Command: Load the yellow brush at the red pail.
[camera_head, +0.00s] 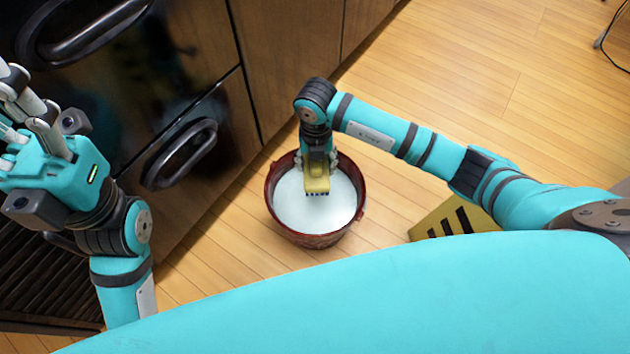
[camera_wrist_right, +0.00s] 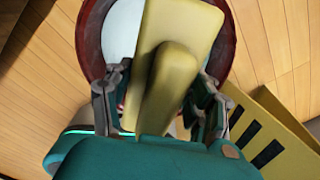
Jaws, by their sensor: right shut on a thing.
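The red pail (camera_head: 288,232) stands on the wooden floor, filled with a white liquid (camera_head: 338,205). The yellow brush (camera_head: 317,184) has dark bristles pointing down, over the pail's opening. I cannot tell whether the bristles touch the liquid. My right gripper (camera_head: 317,160) is shut on the brush above the pail. In the right wrist view the gripper's fingers (camera_wrist_right: 158,98) are on both sides of the brush's handle (camera_wrist_right: 170,75), and the pail's rim (camera_wrist_right: 88,45) shows behind. My left gripper (camera_head: 28,120) is raised at the left edge, away from the pail; its finger opening is unclear.
Dark cabinets and drawers with black handles (camera_head: 188,150) stand left of and behind the pail. A yellow slotted object (camera_head: 432,222) is on the floor to its right, partly hidden by my arm. Open floor lies at the upper right, with a black cable at the edge.

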